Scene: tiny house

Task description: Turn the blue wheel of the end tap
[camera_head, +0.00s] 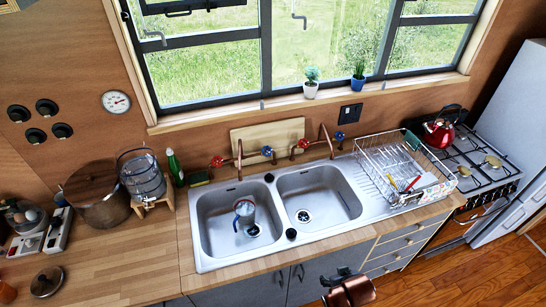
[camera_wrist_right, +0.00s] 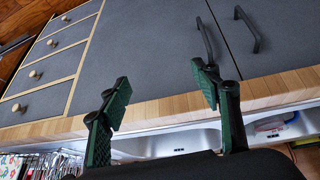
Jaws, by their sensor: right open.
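Two copper taps rise behind the double sink in the head view. The left tap (camera_head: 239,158) has a red wheel (camera_head: 217,161) on its left and a blue wheel (camera_head: 267,151) on its right. The right tap (camera_head: 325,138) has a red wheel (camera_head: 303,143) and a blue wheel (camera_head: 340,136), close to the dish rack. My right gripper (camera_wrist_right: 160,88) is open and empty in the wrist view, over the counter's front edge. It shows at the bottom of the head view (camera_head: 342,276), in front of the cabinets and far from both taps. My left gripper is out of view.
The sink's left basin (camera_head: 207,232) holds a clear jug (camera_head: 244,213); the right basin (camera_head: 335,212) looks empty. A wire dish rack (camera_head: 385,160) and a stove with a red kettle (camera_head: 438,132) stand right. Two potted plants (camera_head: 311,82) sit on the sill.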

